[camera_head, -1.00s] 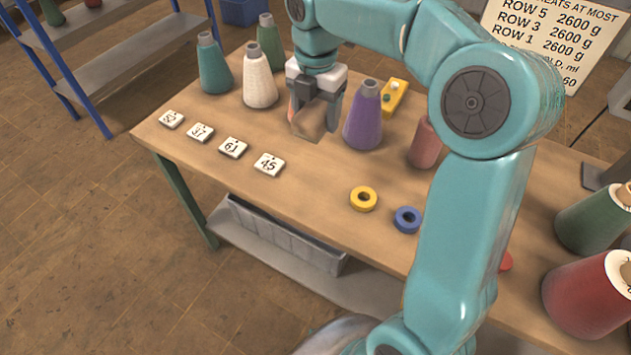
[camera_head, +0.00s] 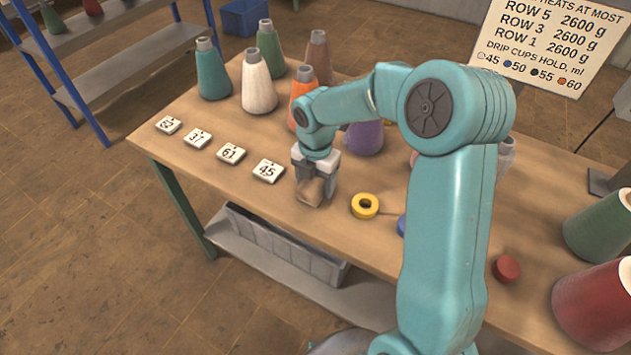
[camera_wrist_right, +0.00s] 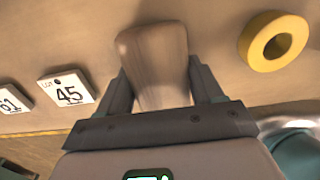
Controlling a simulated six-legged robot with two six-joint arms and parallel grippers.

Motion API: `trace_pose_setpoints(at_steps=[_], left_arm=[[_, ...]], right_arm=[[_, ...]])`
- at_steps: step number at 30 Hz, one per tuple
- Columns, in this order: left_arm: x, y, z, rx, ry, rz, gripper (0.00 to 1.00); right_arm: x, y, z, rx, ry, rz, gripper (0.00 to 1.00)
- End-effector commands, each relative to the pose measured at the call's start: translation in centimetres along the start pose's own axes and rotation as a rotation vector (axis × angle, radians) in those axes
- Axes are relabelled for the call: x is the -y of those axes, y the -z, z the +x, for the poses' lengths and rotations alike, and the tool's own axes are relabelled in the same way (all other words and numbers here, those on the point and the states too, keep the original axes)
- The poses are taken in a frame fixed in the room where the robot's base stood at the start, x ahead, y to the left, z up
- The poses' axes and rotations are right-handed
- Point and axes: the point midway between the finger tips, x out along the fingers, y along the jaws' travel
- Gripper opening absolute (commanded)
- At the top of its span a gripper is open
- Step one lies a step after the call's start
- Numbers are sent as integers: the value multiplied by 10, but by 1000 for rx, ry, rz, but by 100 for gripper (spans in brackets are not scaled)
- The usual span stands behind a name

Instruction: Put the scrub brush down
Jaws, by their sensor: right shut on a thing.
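The scrub brush (camera_head: 311,192) shows as a brown block between the fingers of my right gripper (camera_head: 316,187). In the right wrist view the brush (camera_wrist_right: 154,60) sits between the two dark fingers of the gripper (camera_wrist_right: 157,88), which is shut on it. The brush is over the wooden table (camera_head: 240,205) near its front edge, between the 45 tag and the yellow ring. I cannot tell whether it touches the tabletop. My left gripper is not in view.
The 45 tag (camera_head: 268,170) lies left of the gripper, with several number tags in a row. A yellow ring (camera_head: 365,206) lies close on the right. Thread cones, including a white one (camera_head: 257,82) and an orange one (camera_head: 301,98), stand behind. Bare tabletop lies in front.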

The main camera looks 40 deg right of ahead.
Motion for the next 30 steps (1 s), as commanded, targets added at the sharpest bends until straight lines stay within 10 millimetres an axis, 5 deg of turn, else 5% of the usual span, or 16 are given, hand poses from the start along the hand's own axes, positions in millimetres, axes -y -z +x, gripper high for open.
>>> trace_pose_setpoints(at_steps=[10,11,13,23,30], left_arm=[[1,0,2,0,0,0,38],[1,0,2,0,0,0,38],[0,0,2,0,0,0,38],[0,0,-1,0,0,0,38],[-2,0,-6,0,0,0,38]], right_arm=[[0,0,4,1,0,0,42],[0,0,4,1,0,0,69],[0,0,3,1,0,0,92],[0,0,-1,1,-1,0,92],[-1,0,-43,4,-5,-1,92]])
